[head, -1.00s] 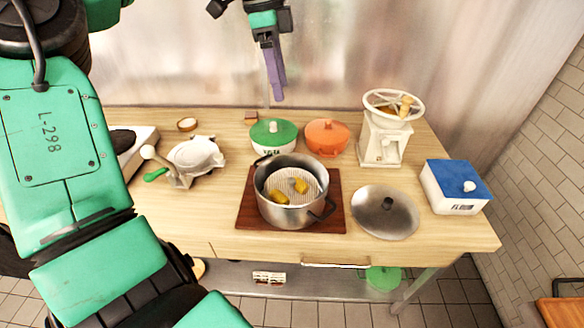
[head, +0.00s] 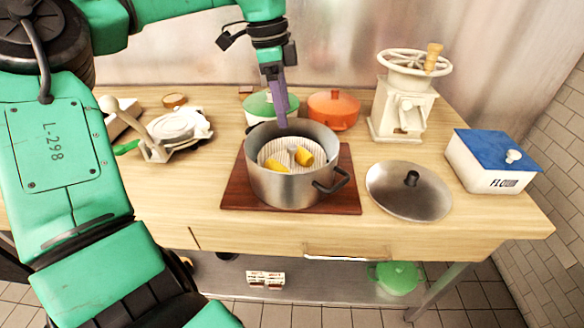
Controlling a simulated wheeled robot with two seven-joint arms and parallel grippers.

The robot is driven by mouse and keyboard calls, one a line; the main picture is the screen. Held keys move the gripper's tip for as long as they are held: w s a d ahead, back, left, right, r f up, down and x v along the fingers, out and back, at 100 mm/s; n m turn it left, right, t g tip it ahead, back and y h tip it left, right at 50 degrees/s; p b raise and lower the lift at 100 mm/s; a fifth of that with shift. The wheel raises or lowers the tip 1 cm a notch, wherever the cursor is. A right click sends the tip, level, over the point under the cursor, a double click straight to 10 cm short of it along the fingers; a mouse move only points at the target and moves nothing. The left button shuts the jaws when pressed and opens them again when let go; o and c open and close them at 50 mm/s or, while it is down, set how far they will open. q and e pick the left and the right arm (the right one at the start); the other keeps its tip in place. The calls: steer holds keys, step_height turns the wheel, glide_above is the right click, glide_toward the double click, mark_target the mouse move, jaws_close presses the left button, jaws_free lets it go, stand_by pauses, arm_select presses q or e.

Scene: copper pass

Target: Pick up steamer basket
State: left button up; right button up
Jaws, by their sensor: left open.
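The steamer basket (head: 279,149), pale and ribbed with a small post in its middle, sits inside a grey metal pot (head: 283,187). Yellow pieces (head: 304,156) lie in the basket. The pot stands on a dark red-brown board (head: 235,190) on the table. My left gripper (head: 281,122) has purple fingers pointing down. In the picture its fingertips overlap the pot's far rim, apart from the basket's post; their exact height is hard to tell. It is open and holds nothing visible. My right gripper is not in view.
A metal lid (head: 408,192) lies right of the board. Behind the pot are a green-lidded pot (head: 258,104) and an orange pot (head: 333,110). A white grinder (head: 402,108), a blue-lidded flour box (head: 492,162) and a white hand-cranked device (head: 177,128) stand around.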

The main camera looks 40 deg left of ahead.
mark_target(291, 146)
arm_select(q)
steer(key=f, duration=0.3)
steer(key=w+f+p, duration=0.1)
steer(key=f, duration=0.2)
steer(key=f+p, duration=0.1)
steer(key=f, duration=0.2)
steer(key=shift+w+d+f, duration=0.2)
steer(key=shift+d, duration=0.2)
steer(key=shift+w+f, duration=0.1)
steer(key=shift+f, duration=0.35)
jaws_close()
steer(key=shift+r, duration=0.1)
